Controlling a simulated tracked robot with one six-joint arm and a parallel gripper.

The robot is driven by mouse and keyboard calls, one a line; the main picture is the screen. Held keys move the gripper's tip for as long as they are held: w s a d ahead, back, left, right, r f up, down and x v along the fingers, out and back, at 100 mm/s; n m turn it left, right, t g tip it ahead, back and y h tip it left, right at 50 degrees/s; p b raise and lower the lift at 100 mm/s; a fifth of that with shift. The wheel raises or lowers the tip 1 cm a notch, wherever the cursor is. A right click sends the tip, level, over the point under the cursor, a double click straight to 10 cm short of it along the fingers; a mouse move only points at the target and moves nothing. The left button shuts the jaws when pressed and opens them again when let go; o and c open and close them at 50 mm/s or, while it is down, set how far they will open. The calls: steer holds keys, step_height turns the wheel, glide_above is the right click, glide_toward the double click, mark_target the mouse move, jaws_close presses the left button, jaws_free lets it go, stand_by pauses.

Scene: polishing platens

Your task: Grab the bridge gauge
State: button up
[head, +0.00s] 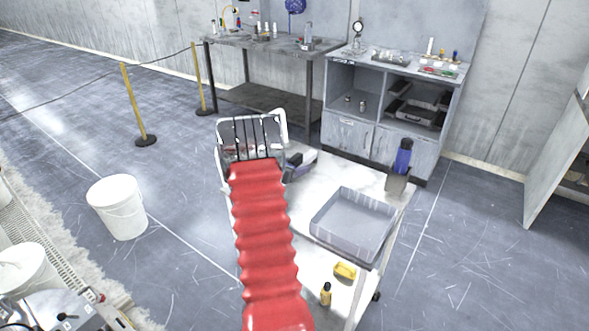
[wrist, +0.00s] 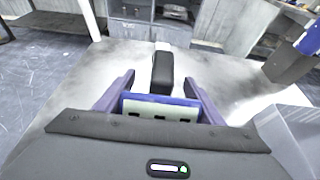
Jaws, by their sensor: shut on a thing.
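The bridge gauge (wrist: 163,73), as far as I can tell, is the piece with a black upright block and a pale, blue-edged part below it. It sits between the purple-blue fingers of my gripper (wrist: 160,98) in the wrist view. My gripper is shut on it, over the left part of the white cart top (wrist: 236,80). In the head view my red-sleeved arm hides much of that area, and a small grey-blue and dark shape shows just right of the arm's far end. The lower part of the gauge is hidden by my gripper.
A grey tub (head: 352,223) stands on the cart, with a blue bottle in a holder (head: 399,167) at its far right corner. A yellow item (head: 345,271) and a small bottle (head: 326,293) lie nearer. A cabinet (head: 348,137) and workbench (head: 262,42) stand beyond. A white bucket (head: 118,207) is left.

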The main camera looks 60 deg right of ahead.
steer(key=shift+r, duration=0.2)
step_height(320, 180, up, 10)
steer(key=shift+f, duration=0.1)
stand_by(0.5)
